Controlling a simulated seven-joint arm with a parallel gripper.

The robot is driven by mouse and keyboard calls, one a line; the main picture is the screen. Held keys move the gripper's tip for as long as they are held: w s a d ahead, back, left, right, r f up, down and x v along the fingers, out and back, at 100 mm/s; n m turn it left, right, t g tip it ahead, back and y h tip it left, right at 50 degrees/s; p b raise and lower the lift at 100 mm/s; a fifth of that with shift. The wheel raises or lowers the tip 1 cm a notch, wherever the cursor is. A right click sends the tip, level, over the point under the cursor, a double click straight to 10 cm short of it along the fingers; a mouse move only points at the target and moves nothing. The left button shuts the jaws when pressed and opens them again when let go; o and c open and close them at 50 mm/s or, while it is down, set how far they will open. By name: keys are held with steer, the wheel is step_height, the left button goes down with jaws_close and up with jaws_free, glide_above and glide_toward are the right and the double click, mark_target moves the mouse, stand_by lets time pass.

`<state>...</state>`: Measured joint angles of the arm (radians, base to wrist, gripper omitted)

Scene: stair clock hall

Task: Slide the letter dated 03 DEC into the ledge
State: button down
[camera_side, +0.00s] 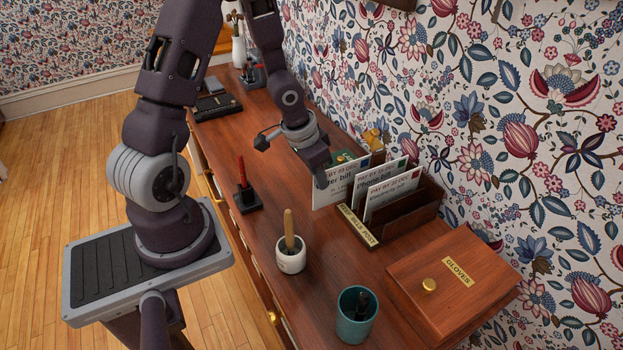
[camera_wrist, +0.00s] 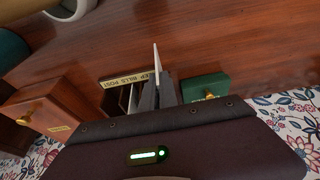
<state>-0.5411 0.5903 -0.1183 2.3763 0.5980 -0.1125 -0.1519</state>
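My gripper (camera_side: 322,176) is shut on the upper left part of a white letter (camera_side: 340,190). The letter stands upright, its date line too small to read surely, with "ter bill" showing below. In the wrist view the letter (camera_wrist: 156,62) shows edge-on between my dark fingers (camera_wrist: 157,92). A wooden letter rack (camera_side: 408,222) has a brass plate (camera_side: 357,225) reading partly "BILLS POST". Two other letters stand in it, a phone bill (camera_side: 374,176) and a nearer bill (camera_side: 392,194), both marked DEC. The held letter is at the rack's far-left end; whether it touches the rack is unclear.
A wooden gloves box (camera_side: 452,285) stands right of the rack. A teal cup (camera_side: 356,318), white pot (camera_side: 291,258) and pen stand (camera_side: 247,198) are in front. A green box (camera_wrist: 205,87) sits close beside my gripper. The papered wall is behind.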

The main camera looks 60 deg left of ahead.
mark_target(354, 167)
steer(key=shift+w, duration=4.8)
steer(key=shift+f, duration=0.4)
steer(key=c, duration=1.6)
jaws_free()
steer(key=shift+o, duration=0.2)
